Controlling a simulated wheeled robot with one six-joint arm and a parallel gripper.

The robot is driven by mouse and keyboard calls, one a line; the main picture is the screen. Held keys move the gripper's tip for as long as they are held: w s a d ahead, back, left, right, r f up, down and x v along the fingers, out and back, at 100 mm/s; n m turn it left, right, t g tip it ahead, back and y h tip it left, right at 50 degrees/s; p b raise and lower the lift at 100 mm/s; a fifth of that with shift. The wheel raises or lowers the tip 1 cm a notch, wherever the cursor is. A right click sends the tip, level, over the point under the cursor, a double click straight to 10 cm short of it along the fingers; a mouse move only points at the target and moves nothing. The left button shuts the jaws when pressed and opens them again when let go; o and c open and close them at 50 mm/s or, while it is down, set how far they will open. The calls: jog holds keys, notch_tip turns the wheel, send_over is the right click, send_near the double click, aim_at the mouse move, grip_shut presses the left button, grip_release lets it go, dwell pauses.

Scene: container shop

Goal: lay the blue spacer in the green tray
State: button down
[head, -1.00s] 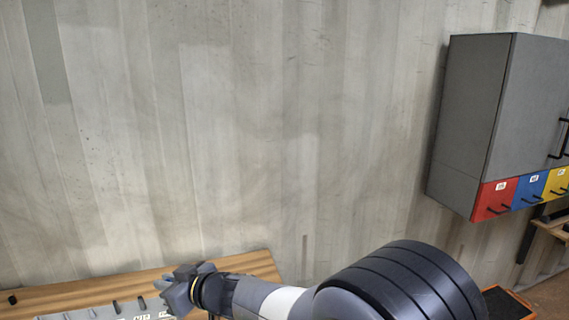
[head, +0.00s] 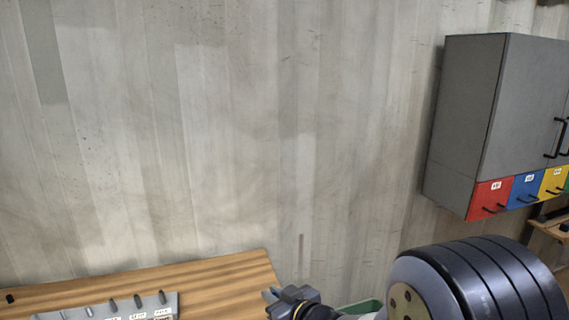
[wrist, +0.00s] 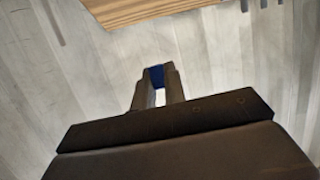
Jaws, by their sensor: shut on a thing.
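My gripper (head: 272,296) is at the bottom of the head view, just off the right end of the wooden bench. In the wrist view my gripper (wrist: 156,78) is shut on the blue spacer (wrist: 157,74), which shows as a dark blue patch between the fingertips. The spacer cannot be made out in the head view. A green rim (head: 362,306), which looks like the green tray, shows behind my arm at the bottom edge. Most of it is hidden or out of frame.
The wooden bench (head: 215,275) holds a grey rack (head: 95,312) with several dark pegs and labels. A small black object (head: 10,298) lies at its left. A grey cabinet (head: 468,120) with red, blue and yellow drawers hangs at the right. A bare panelled wall is behind.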

jog(key=w+d+f+m+t+h, duration=0.1)
jog(key=d+f+m+h, duration=0.15)
jog(key=d, duration=0.65)
jog(key=w+d+f+m+t+h, duration=0.1)
jog(key=w+d+f+m+h, duration=0.15)
jog(key=d, duration=0.65)
jog(key=s+f+m+h, duration=0.2)
jog(key=s+f+h, duration=0.35)
jog(key=f, duration=0.85)
notch_tip(320, 180, up, 10)
jog(key=s+t+y+p, duration=0.1)
jog(key=s+y+p, duration=0.1)
jog(key=p, duration=0.9)
jog(key=a+r+n+g+y, duration=0.2)
jog(key=a+r+n+y, duration=0.2)
jog(key=a+r, duration=0.4)
jog(key=a+r+n+g+y, duration=0.3)
jog(key=a+r, duration=0.6)
jog(key=a, duration=1)
jog(key=a+r+n+g+y+b, duration=0.1)
jog(key=a+r+n+g+y, duration=0.2)
jog(key=a, duration=1)
notch_tip(320, 180, up, 6)
jog(key=n+y, duration=0.2)
jog(key=shift+w+a+f+y, duration=0.2)
jog(key=shift+w+f+y, duration=0.05)
jog(key=shift+y, duration=0.1)
